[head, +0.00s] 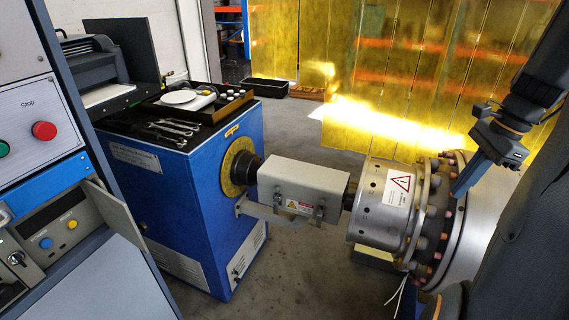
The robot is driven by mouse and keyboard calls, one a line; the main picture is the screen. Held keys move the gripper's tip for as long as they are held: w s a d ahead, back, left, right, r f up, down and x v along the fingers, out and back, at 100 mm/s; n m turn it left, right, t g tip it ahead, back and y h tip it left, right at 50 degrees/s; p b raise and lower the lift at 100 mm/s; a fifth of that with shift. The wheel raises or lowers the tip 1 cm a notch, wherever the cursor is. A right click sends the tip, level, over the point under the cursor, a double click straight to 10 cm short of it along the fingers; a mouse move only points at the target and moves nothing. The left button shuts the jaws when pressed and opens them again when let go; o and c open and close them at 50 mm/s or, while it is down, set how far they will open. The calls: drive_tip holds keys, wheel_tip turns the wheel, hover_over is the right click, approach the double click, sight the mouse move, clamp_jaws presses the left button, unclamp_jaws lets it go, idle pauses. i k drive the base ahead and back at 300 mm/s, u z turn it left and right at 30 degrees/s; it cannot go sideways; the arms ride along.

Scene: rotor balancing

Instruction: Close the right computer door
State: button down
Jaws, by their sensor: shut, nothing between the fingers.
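The control cabinet (45,115) stands at the left edge, with a red Stop button (44,131) on its upper front. Below a blue strip, a recess shows a panel with a blue and a yellow button (60,232). A grey door-like panel (113,207) stands swung out at the right side of this recess, so it looks open. The left side of the recess is cut off by the picture edge. My gripper (466,178) is at the upper right, shut and empty, pointing down beside the flanged rotor and far from the cabinet.
A blue machine (190,190) with tools and a black tray on top stands right of the cabinet. Its shaft leads to a metal rotor (385,205) with a bolted flange. Yellow strip curtains (340,70) hang behind. Grey floor (310,270) shows below the shaft.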

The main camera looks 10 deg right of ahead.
sight(116, 215)
drive_tip(key=i, duration=0.4)
drive_tip(key=u, duration=2.45)
drive_tip(key=i, duration=0.5)
drive_tip(key=z, duration=0.1)
